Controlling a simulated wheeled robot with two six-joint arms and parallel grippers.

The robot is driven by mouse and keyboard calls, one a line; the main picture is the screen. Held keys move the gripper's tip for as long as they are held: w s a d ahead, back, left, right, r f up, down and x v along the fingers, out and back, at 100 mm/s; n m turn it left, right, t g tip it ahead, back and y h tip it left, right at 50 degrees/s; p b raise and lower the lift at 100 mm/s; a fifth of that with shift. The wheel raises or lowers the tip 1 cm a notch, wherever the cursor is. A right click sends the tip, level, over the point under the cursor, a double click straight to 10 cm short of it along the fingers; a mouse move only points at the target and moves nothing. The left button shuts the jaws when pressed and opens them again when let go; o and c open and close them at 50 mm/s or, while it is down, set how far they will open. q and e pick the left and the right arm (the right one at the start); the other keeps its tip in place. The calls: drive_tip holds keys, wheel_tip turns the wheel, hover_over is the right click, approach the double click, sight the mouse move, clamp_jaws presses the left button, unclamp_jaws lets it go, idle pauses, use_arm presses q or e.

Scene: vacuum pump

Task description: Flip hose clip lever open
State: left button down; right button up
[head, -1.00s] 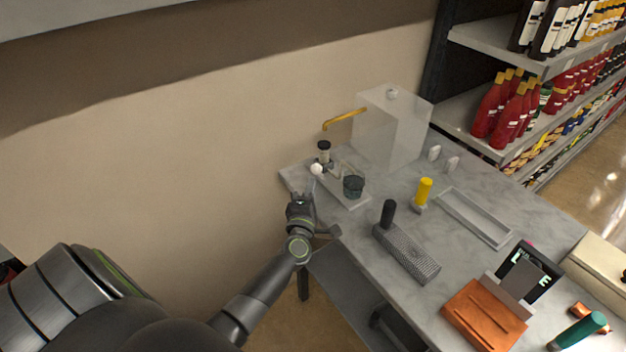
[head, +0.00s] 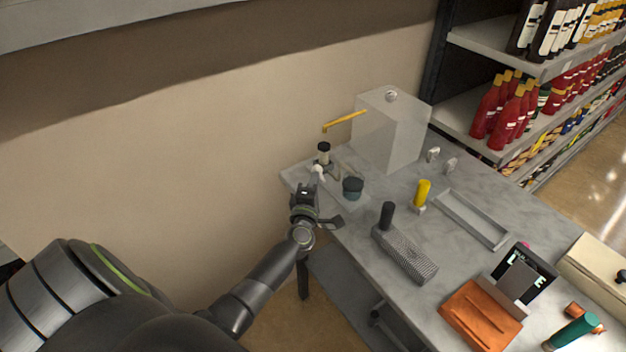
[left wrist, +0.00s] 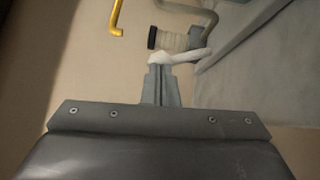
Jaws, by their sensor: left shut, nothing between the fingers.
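The clip's white lever (head: 318,172) sits at the back left corner of the table, just below a pale fitting with a black cap (head: 324,150). In the left wrist view the white lever (left wrist: 184,57) lies across the tips of my left gripper (left wrist: 158,70), beside the ribbed fitting (left wrist: 174,40). The tips look to be touching or very near its left end; I cannot tell which. My left gripper (head: 311,186) is shut and empty, at the table's left edge. My right gripper is out of view.
A yellow spout (head: 344,122) juts from a pale box (head: 392,130) above the fitting. A dark round pot (head: 352,188) stands right of the lever. A ridged grey block (head: 408,256), yellow-topped piece (head: 422,192) and empty tray (head: 472,220) lie further right.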

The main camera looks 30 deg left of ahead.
use_arm(q)
drive_tip(key=p, duration=0.1)
drive_tip(key=r+p, duration=0.1)
drive_tip(key=p, duration=0.1)
drive_tip(key=shift+w+d+r+m+g, duration=0.2)
drive_tip(key=shift+w+r+m+g, duration=0.1)
drive_tip(key=shift+w, duration=0.1)
drive_tip(key=shift+w+p, duration=0.25)
drive_tip(key=shift+p, duration=0.15)
drive_tip(key=shift+w+d+r, duration=0.15)
drive_tip(key=shift+w, duration=0.05)
drive_tip(key=shift+w+d+r+p, duration=0.15)
drive_tip(key=shift+w+d+p, duration=0.05)
drive_tip(key=shift+w, duration=0.25)
drive_tip(key=shift+w+d+r+p, duration=0.1)
drive_tip(key=shift+w+d+p, duration=0.1)
drive_tip(key=shift+w, duration=0.25)
drive_tip(key=shift+w+d+r, duration=0.1)
drive_tip(key=shift+w+d, duration=0.1)
drive_tip(key=shift+w, duration=0.3)
drive_tip(key=shift+w+d, duration=0.2)
drive_tip(key=shift+w, duration=0.3)
